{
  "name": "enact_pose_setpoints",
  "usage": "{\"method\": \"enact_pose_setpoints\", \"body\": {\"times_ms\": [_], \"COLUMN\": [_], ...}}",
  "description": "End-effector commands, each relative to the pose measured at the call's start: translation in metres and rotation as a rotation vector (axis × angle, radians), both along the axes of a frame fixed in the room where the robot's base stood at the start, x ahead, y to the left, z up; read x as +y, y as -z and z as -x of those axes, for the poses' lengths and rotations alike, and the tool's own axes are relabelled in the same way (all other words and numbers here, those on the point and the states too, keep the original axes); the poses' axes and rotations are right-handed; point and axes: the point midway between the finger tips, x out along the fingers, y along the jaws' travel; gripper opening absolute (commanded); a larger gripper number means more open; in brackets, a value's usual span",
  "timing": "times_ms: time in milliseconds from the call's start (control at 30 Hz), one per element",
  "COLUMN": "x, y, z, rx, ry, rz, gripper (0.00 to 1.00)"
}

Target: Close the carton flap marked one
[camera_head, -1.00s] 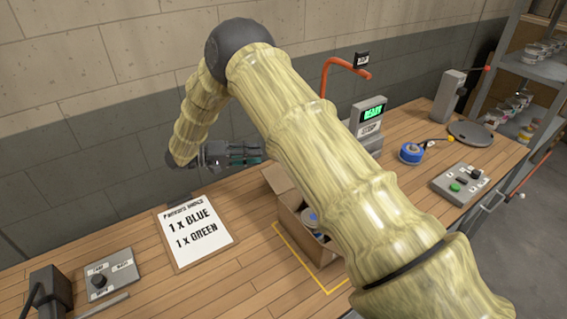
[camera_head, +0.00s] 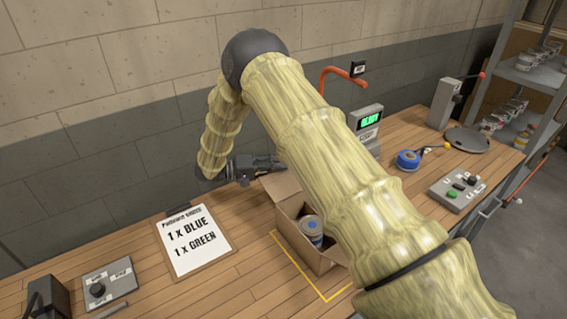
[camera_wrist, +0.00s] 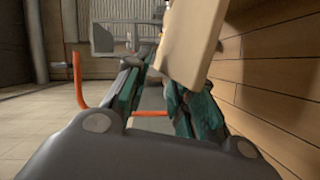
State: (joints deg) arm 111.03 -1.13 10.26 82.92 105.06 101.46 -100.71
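The open brown carton (camera_head: 321,262) stands on the bench, partly behind my arm. A blue-labelled can (camera_head: 311,228) is inside it. A raised flap (camera_head: 281,186) shows at the carton's back left; I cannot read any mark on it. My gripper (camera_head: 272,164) is just above and behind this flap, its tips partly hidden by my arm. In the wrist view a tan flap (camera_wrist: 191,42) covers the tip of the right finger; I cannot tell whether it touches. The green-padded fingers (camera_wrist: 156,95) stand apart with a visible gap. The carton's right side is hidden.
An order sheet (camera_head: 198,240) on a clipboard lies left of the carton. A yellow outline (camera_head: 292,263) surrounds the carton. A blue tape roll (camera_head: 408,160), a button panel (camera_head: 458,190) and a green-lit display (camera_head: 369,120) are to the right. An orange pipe (camera_head: 343,71) rises behind.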

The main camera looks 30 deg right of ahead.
Motion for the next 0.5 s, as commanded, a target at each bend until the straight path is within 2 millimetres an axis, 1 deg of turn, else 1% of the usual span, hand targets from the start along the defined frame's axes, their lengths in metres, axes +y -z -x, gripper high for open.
{"method": "enact_pose_setpoints", "body": {"times_ms": [100,200,500], "x": [-0.012,-0.018,-0.021], "y": [0.0,0.001,0.002], "z": [0.003,0.004,0.005], "rx": [0.0,0.0,0.0], "ry": [0.0,0.0,0.0], "rz": [0.0,0.0,0.0], "gripper": [0.25,0.25,0.25]}}
